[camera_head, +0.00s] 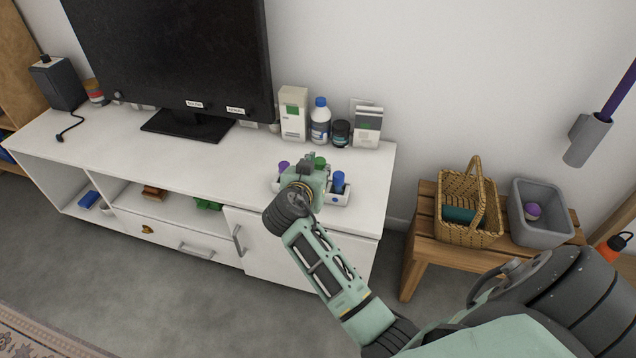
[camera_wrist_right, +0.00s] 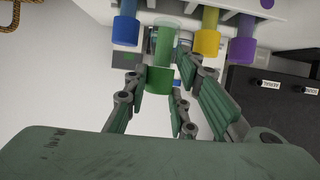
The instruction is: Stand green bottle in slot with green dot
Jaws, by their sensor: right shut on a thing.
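The green bottle (camera_wrist_right: 160,77) is between the fingers of my right gripper (camera_wrist_right: 160,98) in the right wrist view. In the head view its green top (camera_head: 320,163) shows just behind my right gripper (camera_head: 309,172). A white rack (camera_head: 338,198) stands on the cabinet top, partly hidden by the gripper. It holds a blue bottle (camera_head: 338,180) and a purple bottle (camera_head: 283,167). A yellow bottle (camera_wrist_right: 207,42) shows in the wrist view between the green and purple ones. I cannot make out the green dot, or whether the green bottle's base is in a slot. My left gripper is out of view.
A white carton (camera_head: 293,112), a blue-capped bottle (camera_head: 320,122), a dark jar (camera_head: 341,133) and small boxes (camera_head: 367,126) stand behind the rack. A monitor (camera_head: 180,55) is to the left. The cabinet top (camera_head: 215,158) left of the rack is clear.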

